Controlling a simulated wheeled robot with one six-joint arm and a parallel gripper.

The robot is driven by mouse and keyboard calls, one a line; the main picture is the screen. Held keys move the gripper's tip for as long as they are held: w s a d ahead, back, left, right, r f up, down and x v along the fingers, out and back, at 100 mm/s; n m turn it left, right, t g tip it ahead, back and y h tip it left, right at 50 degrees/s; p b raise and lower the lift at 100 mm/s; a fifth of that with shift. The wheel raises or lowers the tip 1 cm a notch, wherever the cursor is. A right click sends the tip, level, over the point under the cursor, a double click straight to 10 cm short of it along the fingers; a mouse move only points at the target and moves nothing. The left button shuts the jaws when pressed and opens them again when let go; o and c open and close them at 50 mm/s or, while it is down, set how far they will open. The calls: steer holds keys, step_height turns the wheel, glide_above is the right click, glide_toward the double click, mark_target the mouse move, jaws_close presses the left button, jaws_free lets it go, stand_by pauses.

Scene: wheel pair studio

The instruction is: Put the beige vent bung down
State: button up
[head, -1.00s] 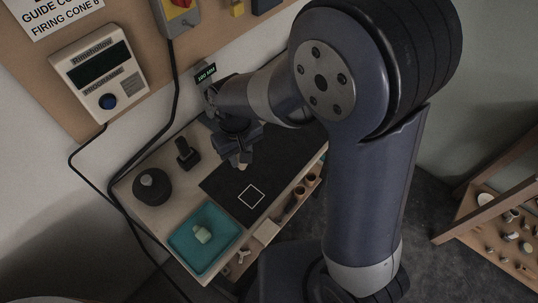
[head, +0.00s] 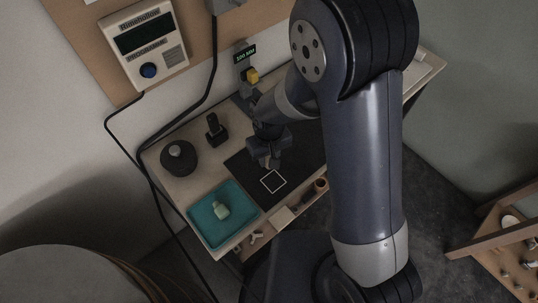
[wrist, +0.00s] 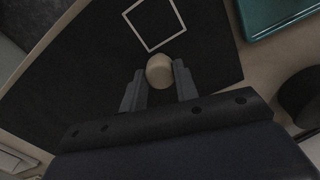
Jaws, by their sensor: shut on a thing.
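My gripper (head: 270,162) is shut on the beige vent bung (wrist: 159,70), which shows as a pale round top between the two fingers in the wrist view. In the head view the bung is mostly hidden by the fingers. The gripper is over the black mat (head: 243,166), close to a white square outline (head: 273,174) drawn on it. In the wrist view the outline (wrist: 153,46) lies just beyond the bung. I cannot tell whether the bung touches the mat.
A wooden rack (head: 500,240) stands at the right.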

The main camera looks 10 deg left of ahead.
steer(key=shift+f, duration=0.2)
steer(key=o, duration=1.1)
steer(key=shift+r, duration=0.15)
step_height(320, 180, up, 12)
steer(key=shift+r, duration=0.1)
